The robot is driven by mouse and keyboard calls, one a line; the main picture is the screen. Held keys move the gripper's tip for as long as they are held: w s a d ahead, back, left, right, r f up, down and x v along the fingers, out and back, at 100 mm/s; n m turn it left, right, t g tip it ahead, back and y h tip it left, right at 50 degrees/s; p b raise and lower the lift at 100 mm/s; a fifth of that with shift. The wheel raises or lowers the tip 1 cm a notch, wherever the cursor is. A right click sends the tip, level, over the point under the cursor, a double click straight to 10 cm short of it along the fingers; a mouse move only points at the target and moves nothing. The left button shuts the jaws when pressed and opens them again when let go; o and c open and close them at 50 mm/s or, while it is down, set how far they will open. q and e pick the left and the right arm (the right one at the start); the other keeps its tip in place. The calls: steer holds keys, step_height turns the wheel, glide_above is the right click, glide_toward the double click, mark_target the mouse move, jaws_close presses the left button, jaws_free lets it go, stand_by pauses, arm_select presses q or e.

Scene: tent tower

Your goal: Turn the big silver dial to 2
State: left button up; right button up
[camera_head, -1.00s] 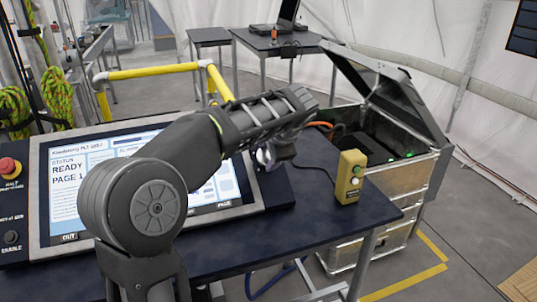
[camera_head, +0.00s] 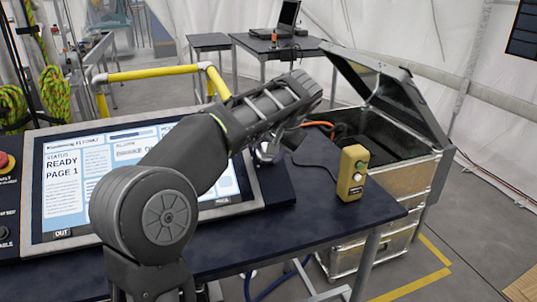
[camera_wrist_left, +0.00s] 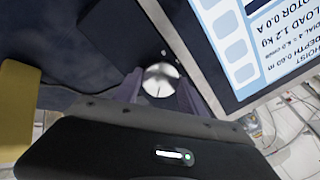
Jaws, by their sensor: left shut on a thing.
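The big silver dial (camera_head: 268,153) sits on the dark strip right of the screen, partly hidden below my wrist. It shows clearly in the left wrist view (camera_wrist_left: 161,78) as a round bright knob with a thin dark line on its face. My left gripper (camera_wrist_left: 160,92) has one finger on each side of the dial and is shut on it; in the head view the fingers are mostly hidden. The numbers around the dial cannot be read. The tilted screen (camera_head: 70,205) reads "READY PAGE 1". My right gripper is not in view.
A yellow button box (camera_head: 352,174) stands on the table, right of the dial, with a dark cable. An open metal case (camera_head: 400,190) is beyond the table's right edge. A red button (camera_head: 5,162) is at the far left. The table front (camera_head: 290,225) is clear.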

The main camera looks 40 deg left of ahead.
arm_select(q)
steer(key=n+b, duration=0.2)
steer(key=n, duration=0.3)
steer(key=shift+f+n, duration=0.1)
steer(key=shift+n, duration=0.2)
steer(key=n+b, duration=0.1)
steer(key=n, duration=0.3)
steer(key=shift+n, duration=0.3)
steer(key=n+b, duration=0.1)
steer(key=n, duration=0.3)
steer(key=shift+a+b, duration=0.1)
steer(key=shift+b, duration=0.2)
steer(key=n, duration=0.4)
steer(key=shift+n+g+h, duration=0.3)
steer(key=o, duration=1.4)
steer(key=shift+c, duration=0.2)
